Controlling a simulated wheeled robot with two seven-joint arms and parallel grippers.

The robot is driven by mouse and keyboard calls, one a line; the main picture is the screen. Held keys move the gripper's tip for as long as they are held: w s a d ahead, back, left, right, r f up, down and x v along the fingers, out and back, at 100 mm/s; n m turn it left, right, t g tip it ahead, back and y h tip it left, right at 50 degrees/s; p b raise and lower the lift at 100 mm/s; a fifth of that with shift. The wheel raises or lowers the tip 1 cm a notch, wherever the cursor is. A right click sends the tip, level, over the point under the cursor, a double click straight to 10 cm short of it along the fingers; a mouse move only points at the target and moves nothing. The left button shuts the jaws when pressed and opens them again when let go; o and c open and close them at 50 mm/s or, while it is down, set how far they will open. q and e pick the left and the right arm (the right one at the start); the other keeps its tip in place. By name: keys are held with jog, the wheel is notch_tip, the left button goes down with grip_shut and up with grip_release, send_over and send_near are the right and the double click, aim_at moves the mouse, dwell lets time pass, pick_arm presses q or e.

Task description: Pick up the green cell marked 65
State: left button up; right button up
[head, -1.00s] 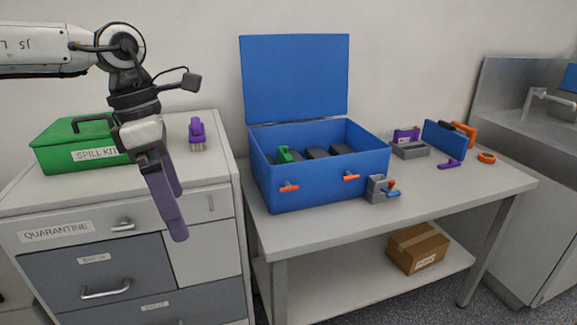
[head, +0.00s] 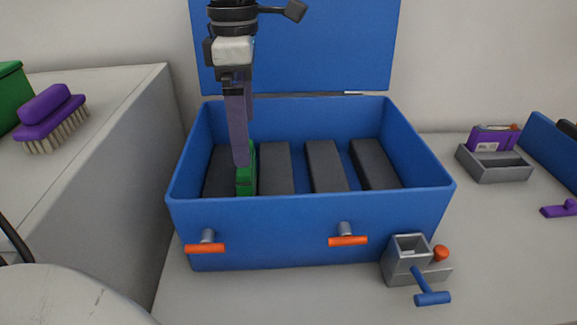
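The green cell (head: 246,180) stands in the blue box (head: 310,228), near its left end, between dark grey blocks. No number on it can be read from here. My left gripper (head: 241,160) points straight down into the box, with its purple-grey fingers at the top of the green cell. The fingers are seen nearly edge-on and overlap, so I cannot tell whether they are closed on the cell. The cell's lower part is hidden by the front wall. My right gripper is not in view.
The box lid (head: 320,50) stands open behind. Orange-handled latches (head: 206,246) stick out in front. A grey fixture with a blue lever (head: 408,262) is at the front right corner. A purple brush (head: 50,115) lies on the left cabinet. A grey tray (head: 492,166) is right.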

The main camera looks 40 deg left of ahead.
aim_at(248, 172)
pick_arm(q)
jog(key=shift+w+f, duration=0.2)
jog(key=shift+f, duration=0.15)
jog(key=f, duration=0.2)
jog(key=s+f, duration=0.1)
jog(key=f, duration=0.1)
jog(key=shift+f, duration=0.1)
notch_tip(248, 172, down, 6)
jog(key=shift+r+b, duration=0.25)
jog(key=shift+b, duration=0.3)
jog(key=shift+c, duration=0.9)
jog(key=shift+w+r, duration=0.1)
jog(key=c, duration=1.1)
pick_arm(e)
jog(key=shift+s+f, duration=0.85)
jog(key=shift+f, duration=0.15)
